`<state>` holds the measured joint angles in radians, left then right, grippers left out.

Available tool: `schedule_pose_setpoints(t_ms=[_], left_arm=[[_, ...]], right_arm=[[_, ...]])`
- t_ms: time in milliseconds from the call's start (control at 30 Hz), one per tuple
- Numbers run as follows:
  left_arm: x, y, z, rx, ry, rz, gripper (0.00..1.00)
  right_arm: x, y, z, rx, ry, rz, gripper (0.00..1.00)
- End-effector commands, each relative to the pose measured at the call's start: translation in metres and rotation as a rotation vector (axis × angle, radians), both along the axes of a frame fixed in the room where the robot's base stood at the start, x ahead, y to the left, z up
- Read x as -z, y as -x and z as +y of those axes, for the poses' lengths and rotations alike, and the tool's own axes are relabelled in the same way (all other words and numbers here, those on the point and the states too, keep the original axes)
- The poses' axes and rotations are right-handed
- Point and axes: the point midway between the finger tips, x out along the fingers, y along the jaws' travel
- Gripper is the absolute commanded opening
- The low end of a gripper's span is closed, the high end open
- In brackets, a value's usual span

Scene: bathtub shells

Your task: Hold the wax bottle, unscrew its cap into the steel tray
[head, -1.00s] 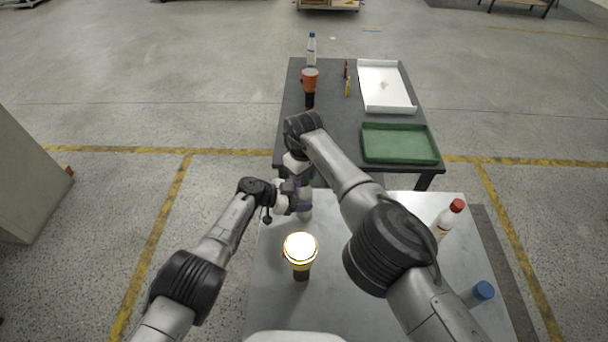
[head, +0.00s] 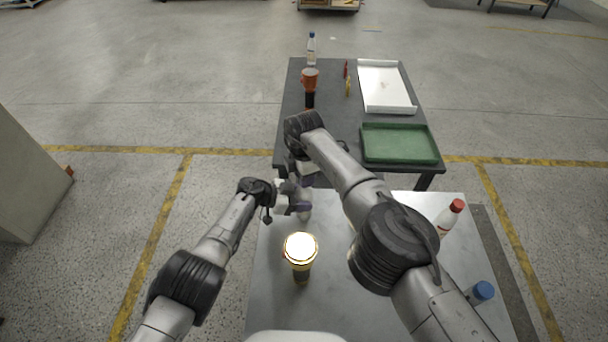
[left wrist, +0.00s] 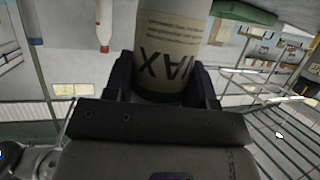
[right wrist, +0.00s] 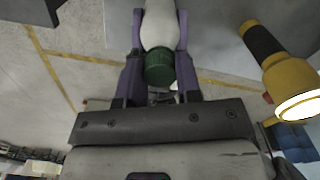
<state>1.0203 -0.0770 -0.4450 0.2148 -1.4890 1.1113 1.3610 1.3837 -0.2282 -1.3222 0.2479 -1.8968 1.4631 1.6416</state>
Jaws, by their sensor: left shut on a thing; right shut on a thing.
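The wax bottle (left wrist: 175,55), cream with dark "WAX" lettering, stands between the fingers of my left gripper (left wrist: 165,78), which is shut on it. In the head view only a pale lower part of the bottle (head: 305,213) shows, beside my left gripper (head: 298,203) over the far left part of the near table. The dark green cap (right wrist: 159,68) lies between the purple fingers of my right gripper (right wrist: 159,60), shut on it from above. I cannot tell whether the cap is still threaded on. The pale steel tray (head: 366,92) is on the far dark table.
A green tray (head: 400,157) is in front of the steel tray. A lit yellow flashlight (head: 301,264) stands on the near table (head: 330,312). A red-capped bottle (head: 446,222) and a blue-capped bottle (head: 481,293) are at the right. A gap separates the tables.

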Motion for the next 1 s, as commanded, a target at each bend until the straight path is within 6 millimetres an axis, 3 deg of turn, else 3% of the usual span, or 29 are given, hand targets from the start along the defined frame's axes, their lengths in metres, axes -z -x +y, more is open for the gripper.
schedule_pose_setpoints(t_ms=[1000], left_arm=[[0.0005, 0.0002, 0.0004, 0.000, -0.001, 0.001, 0.00]], right_arm=[[-0.0014, -0.0004, 0.0001, -2.126, 0.004, -0.001, 0.03]])
